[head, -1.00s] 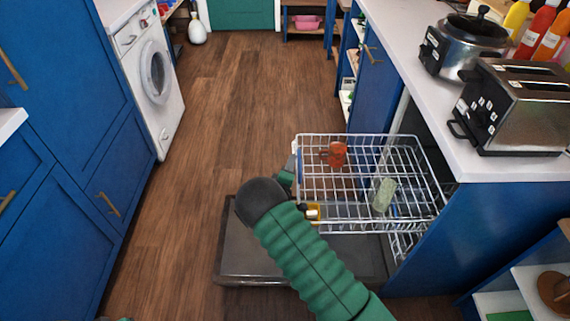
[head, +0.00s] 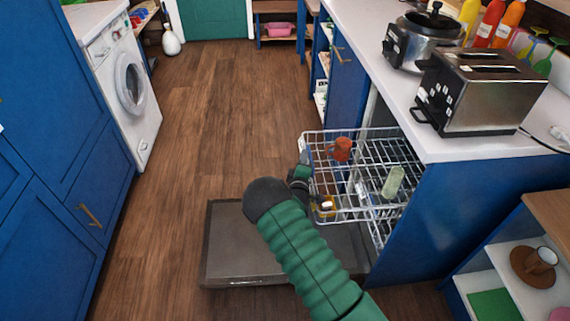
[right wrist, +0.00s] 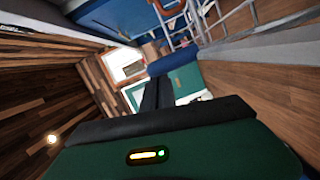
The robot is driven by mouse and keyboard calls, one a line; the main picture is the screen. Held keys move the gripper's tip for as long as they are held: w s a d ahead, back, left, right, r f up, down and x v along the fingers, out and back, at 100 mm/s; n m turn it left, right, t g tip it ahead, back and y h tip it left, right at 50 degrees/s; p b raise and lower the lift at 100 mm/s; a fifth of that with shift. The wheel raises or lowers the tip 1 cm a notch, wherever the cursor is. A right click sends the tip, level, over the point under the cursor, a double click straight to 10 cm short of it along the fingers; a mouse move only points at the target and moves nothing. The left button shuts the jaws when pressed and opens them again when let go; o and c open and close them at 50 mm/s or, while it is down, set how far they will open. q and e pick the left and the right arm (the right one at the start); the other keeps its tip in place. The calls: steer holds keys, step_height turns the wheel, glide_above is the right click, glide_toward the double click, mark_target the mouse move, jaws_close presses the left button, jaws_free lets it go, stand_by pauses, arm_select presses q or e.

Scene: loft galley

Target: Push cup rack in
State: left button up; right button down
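The white wire cup rack (head: 318,177) is in the head view, pulled partly out of the dishwasher under the counter. It holds an orange-red mug (head: 341,149) and a pale green cup (head: 393,182). My right gripper (head: 303,172) is at the rack's outer left side, touching or very close to it. In the right wrist view its two dark fingers (right wrist: 158,95) lie side by side, with nothing seen between them. Some rack wires (right wrist: 190,25) show at the top there. My left gripper is not in view.
The open dishwasher door (head: 240,245) lies low below the rack. The counter (head: 400,110) above carries a toaster (head: 485,92) and a cooker (head: 420,42). The wooden floor to the left is clear.

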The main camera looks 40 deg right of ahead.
steer(key=s+d+b, duration=0.1)
steer(key=s+d, duration=0.6)
steer(key=d, duration=0.4)
steer(key=s+d+b, duration=0.1)
steer(key=s+d, duration=0.5)
steer(key=d, duration=0.5)
steer(key=shift+s+d, duration=0.35)
steer(key=shift+f, duration=0.1)
